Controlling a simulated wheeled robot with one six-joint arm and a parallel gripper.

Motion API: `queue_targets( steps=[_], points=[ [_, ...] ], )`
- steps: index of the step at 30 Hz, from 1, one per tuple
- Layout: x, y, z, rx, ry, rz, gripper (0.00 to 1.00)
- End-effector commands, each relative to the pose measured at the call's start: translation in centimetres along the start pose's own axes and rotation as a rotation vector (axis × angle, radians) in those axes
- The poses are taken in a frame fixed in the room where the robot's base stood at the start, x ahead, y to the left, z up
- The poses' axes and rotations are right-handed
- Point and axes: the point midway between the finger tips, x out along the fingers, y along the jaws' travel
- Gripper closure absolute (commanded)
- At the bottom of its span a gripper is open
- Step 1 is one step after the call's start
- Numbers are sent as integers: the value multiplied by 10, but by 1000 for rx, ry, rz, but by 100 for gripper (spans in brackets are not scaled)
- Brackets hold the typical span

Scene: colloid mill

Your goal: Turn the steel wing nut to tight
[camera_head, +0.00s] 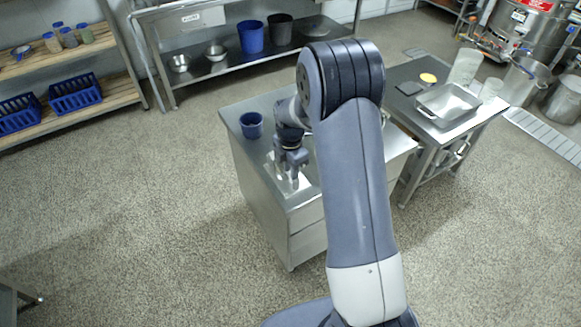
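My gripper (292,178) points down over the left part of a steel-topped cabinet (241,140). It is small in this view, and I cannot tell whether its fingers are open or shut. A pale flat plate or base (301,184) shows just below and beside the fingers. I cannot make out the steel wing nut; my arm covers the middle of the cabinet top and much of whatever stands there.
A blue cup (251,125) stands on the cabinet, left of my gripper. A steel side table (407,72) at the right holds a steel tray (447,104) and clear containers. Shelving with bowls and buckets (250,37) stands behind. Open floor (150,215) lies to the left.

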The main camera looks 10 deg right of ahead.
Motion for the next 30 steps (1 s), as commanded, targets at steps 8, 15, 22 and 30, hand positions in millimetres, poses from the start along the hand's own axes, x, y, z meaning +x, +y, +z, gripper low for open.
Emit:
queue_targets(
  steps=[8,15,22,30],
  points=[
    [2,0,0,0,0,0,75],
    [2,0,0,0,0,0,93],
    [2,0,0,0,0,0,100],
    [2,0,0,8,0,0,100]
  ],
)
